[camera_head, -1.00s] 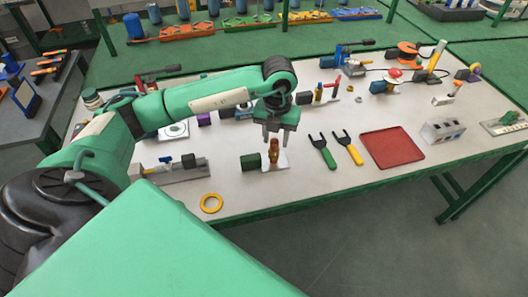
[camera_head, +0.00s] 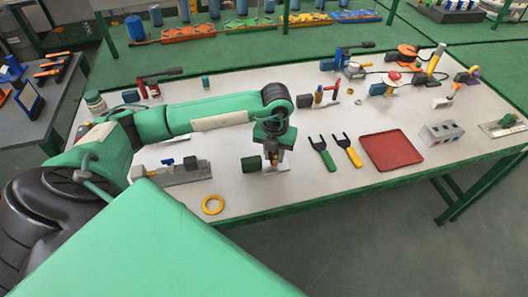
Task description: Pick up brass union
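The brass union (camera_head: 272,161) is a small brass-brown upright piece on a small white base beside a dark green block (camera_head: 251,164), near the front middle of the table. My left gripper (camera_head: 273,157) points down over it. Its fingers are around the union's upper part and hide much of it. The fingers look apart, with the union between them; whether they press on it is too small to tell. My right gripper is not in view.
A green and a yellow fork-shaped tool (camera_head: 347,150) and a red tray (camera_head: 391,150) lie to the right. A yellow ring (camera_head: 212,204) lies at the front left. A valve fixture (camera_head: 170,171) stands left of the green block. The table (camera_head: 310,185) is clear in front.

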